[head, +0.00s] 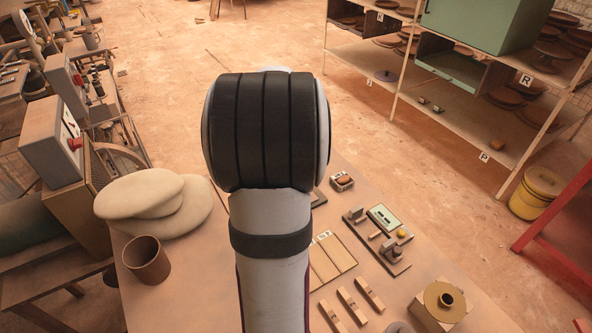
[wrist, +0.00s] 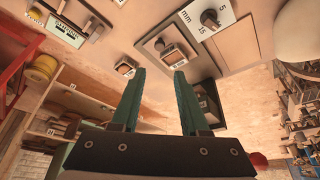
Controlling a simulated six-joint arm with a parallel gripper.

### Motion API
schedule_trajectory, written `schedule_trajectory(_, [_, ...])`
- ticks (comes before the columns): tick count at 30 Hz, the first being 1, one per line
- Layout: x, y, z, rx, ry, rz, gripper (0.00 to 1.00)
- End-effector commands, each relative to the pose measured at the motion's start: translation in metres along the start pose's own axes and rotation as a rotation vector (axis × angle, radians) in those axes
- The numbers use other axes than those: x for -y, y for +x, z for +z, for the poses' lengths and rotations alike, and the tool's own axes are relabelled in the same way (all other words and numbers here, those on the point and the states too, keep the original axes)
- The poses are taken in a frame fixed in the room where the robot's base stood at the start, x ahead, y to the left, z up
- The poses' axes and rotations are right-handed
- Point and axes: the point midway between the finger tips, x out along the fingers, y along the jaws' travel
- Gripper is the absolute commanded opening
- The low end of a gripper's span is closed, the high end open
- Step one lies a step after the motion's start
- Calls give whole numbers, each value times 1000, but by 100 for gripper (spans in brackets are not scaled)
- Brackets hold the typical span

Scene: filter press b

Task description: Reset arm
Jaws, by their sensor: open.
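My gripper (wrist: 158,105) shows in the wrist view with two teal fingers held apart and nothing between them. In the head view my own arm rises through the middle and hides part of the bench; my gripper is hidden there. The wrist view appears upside down, with the bench at its top. A small block on a dark base (wrist: 172,54) lies beyond the fingertips, apart from them.
The bench (head: 160,305) bears a brown cup (head: 147,260), pale round pads (head: 145,195), wooden strips (head: 352,305) and a brass-coloured block with a dark hole (head: 440,302). Shelving (head: 465,110) stands at the right, a yellow bin (head: 537,193) beside it, and machines (head: 52,135) at the left.

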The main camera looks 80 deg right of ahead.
Motion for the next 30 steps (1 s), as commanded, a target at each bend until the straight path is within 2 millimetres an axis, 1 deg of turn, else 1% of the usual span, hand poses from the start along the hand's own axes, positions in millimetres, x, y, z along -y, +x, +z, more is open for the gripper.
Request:
schedule_trajectory(8, [0,1,0,0,0,0,45])
schedule_trajectory(10, [4,-1,2,2,-6,-3,45])
schedule_trajectory(11, [9,-4,6,6,-17,-9,45])
schedule_trajectory(13, [37,-20,26,29,-74,-36,45])
schedule_trajectory(14, [53,-31,42,45,-111,-53,45])
schedule_trajectory(15, [76,-49,68,72,-173,-81,45])
schedule_trajectory(16, [93,-64,92,96,-225,-103,45])
schedule_trajectory(17, [107,-79,117,122,-280,-125,45])
schedule_trajectory(18, [120,-99,154,159,-357,-152,45])
schedule_trajectory(20, [131,-128,211,219,-478,-191,45])
schedule_trajectory(21, [130,-146,249,261,-562,-213,45])
schedule_trajectory(23, [119,-169,302,323,-687,-242,45])
schedule_trajectory(24, [107,-181,332,361,-768,-256,45])
schedule_trajectory(26, [85,-195,368,413,-875,-270,45])
schedule_trajectory(27, [70,-201,385,443,-934,-276,45])
schedule_trajectory(30, [44,-208,411,492,-1034,-281,45])
